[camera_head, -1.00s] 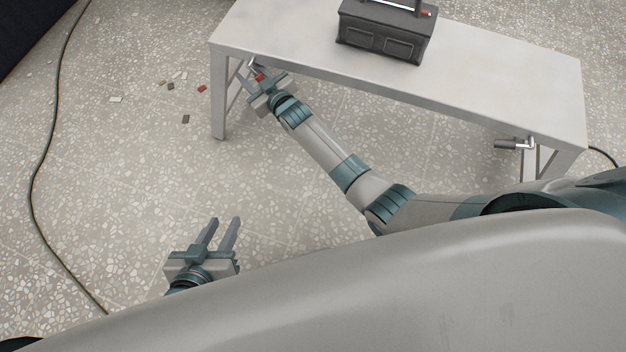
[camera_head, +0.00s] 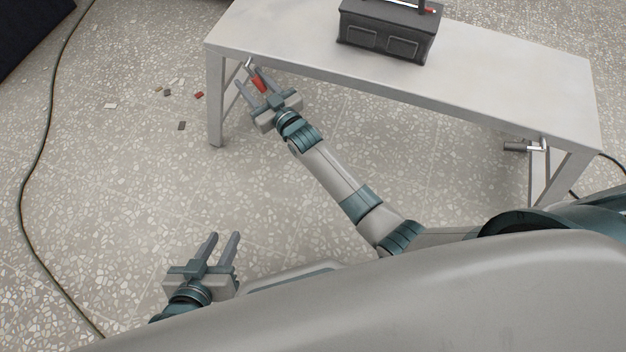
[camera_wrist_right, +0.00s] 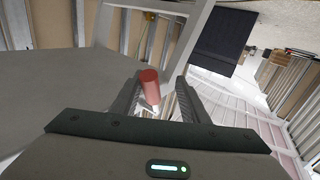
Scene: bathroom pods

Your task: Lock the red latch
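The red latch (camera_head: 258,85) is a short red cylindrical handle by the left legs of the grey table, under its top. In the right wrist view the red handle (camera_wrist_right: 150,86) stands between the two fingers, with visible space on both sides and a pale metal end below it. My right gripper (camera_head: 250,78) is open, with its fingers on either side of the handle. Whether a finger touches it I cannot tell. My left gripper (camera_head: 224,237) is open and empty above the floor, well below the table in the picture.
The grey table (camera_head: 500,85) carries a dark toolbox (camera_head: 388,32). A grey-handled latch (camera_head: 518,147) is by its right legs. A cable (camera_head: 35,160) runs along the floor at left, and small chips (camera_head: 181,126) lie nearby.

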